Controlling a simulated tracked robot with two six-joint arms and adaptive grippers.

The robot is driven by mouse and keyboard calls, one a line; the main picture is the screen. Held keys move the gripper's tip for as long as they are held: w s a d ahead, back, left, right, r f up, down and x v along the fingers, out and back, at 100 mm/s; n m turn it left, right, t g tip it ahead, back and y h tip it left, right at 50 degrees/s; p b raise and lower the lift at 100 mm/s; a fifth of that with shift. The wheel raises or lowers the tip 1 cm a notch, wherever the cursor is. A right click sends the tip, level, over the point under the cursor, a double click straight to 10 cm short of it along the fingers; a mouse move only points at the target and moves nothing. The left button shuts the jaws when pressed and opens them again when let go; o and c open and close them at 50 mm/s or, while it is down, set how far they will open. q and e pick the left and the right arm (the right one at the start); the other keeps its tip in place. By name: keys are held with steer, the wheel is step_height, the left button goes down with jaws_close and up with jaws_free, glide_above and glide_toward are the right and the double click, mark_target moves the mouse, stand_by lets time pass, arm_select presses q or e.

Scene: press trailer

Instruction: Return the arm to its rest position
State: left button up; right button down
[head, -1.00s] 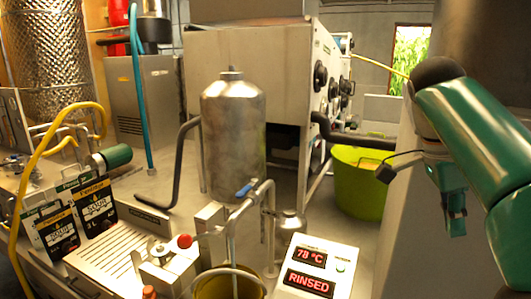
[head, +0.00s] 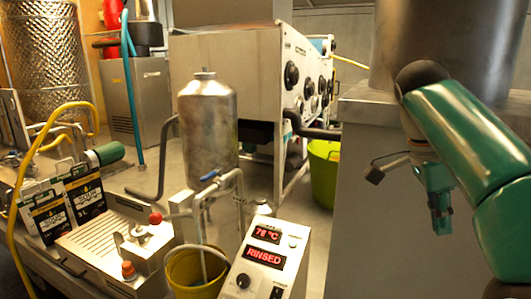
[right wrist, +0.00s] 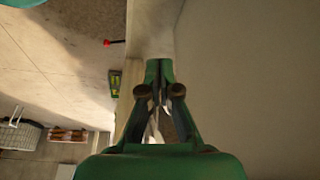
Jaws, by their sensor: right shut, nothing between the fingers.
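My right arm (head: 475,150) is green and comes in from the right of the head view, bent at a dark elbow. My right gripper (head: 441,228) hangs down, shut and empty, in front of a plain grey wall-like surface (head: 375,240). In the right wrist view the gripper's fingers (right wrist: 159,75) meet at their tips with nothing between them. My left gripper does not show in the head view.
A steel tank (head: 208,125), a panel reading 78 °C and RINSED (head: 268,255), and a yellow bucket (head: 192,272) stand left of the arm. Juice pouches (head: 85,192) stand farther left. A lime tub (head: 323,172) is behind. Open floor shows between the machines.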

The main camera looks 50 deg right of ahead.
steer(key=w+a+f+n+g+y, duration=0.25)
steer(key=w+f+n, duration=0.25)
steer(key=w+f, duration=0.9)
steer(key=w+a+f+n+g, duration=0.1)
steer(key=w+a+f+n, duration=0.25)
steer(key=f, duration=0.35)
steer(key=w+a+f+n, duration=0.2)
steer(key=w+f, duration=0.2)
steer(key=f, duration=0.3)
steer(key=a+f+n, duration=0.7)
steer(key=a+f, duration=0.8)
steer(key=f, duration=0.2)
steer(key=s+a+f+n+t+y, duration=0.1)
steer(key=s+a+f+n, duration=0.1)
steer(key=s+a+f, duration=0.3)
steer(key=s+a+f+n+t+y, duration=0.1)
steer(key=a+f+n, duration=0.15)
steer(key=a, duration=0.35)
steer(key=s+a+f+n+y, duration=0.2)
steer(key=s+a+f, duration=0.1)
steer(key=a+f, duration=0.25)
steer(key=w+n+t, duration=0.3)
steer(key=w+t, duration=0.2)
steer(key=w, duration=0.2)
steer(key=shift+f+n+h, duration=0.3)
steer(key=shift+n+h, duration=0.05)
steer(key=shift+n, duration=0.05)
steer(key=shift+d, duration=0.2)
